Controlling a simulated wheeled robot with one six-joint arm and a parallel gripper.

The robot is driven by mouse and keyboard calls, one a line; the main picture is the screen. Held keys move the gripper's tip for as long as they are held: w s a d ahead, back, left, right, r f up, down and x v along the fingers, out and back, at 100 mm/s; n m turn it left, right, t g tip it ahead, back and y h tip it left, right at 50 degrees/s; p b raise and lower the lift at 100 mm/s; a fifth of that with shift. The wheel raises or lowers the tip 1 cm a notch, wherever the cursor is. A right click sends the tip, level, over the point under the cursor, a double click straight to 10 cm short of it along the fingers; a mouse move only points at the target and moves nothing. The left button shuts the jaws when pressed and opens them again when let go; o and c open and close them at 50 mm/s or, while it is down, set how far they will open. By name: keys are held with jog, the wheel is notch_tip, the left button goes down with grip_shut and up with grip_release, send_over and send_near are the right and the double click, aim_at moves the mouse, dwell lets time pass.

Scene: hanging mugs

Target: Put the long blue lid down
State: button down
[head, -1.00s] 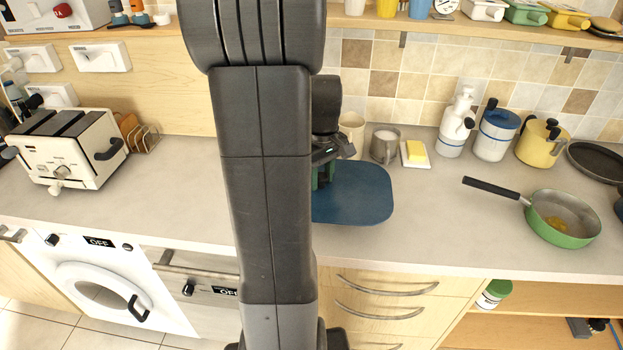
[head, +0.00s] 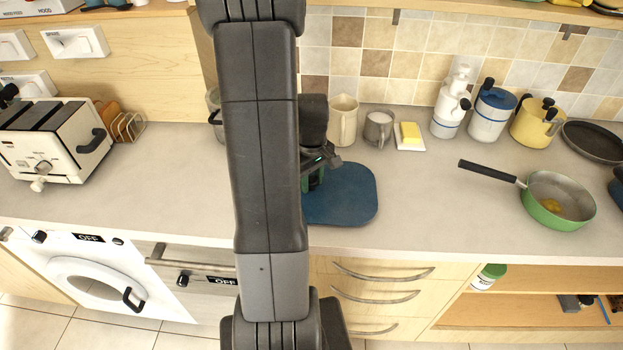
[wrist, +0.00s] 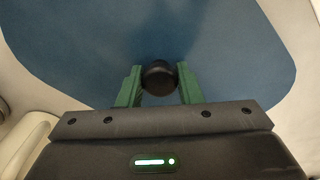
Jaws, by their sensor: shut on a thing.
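The long blue lid (head: 345,195) is a flat blue plate with rounded corners, seen over the counter in the head view, partly hidden behind my arm. In the wrist view the lid (wrist: 60,50) fills most of the picture, and its round black knob (wrist: 159,75) sits between my green fingers. My gripper (wrist: 159,85) is shut on this knob. In the head view my gripper (head: 314,178) is mostly hidden by my arm. I cannot tell whether the lid touches the counter.
On the counter (head: 420,200), a beige jug (head: 343,121), a grey mug (head: 378,130) and butter on a dish (head: 410,136) stand behind the lid. A green pan (head: 560,205) is at the right, a toaster (head: 50,145) at the left. Counter between lid and pan is clear.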

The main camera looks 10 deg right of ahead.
aim_at(311, 180)
jog(key=shift+f, duration=0.15)
jog(key=c, duration=1)
grip_release()
notch_tip(311, 180, up, 12)
jog(key=shift+r+b, duration=0.1)
jog(key=shift+b, duration=0.25)
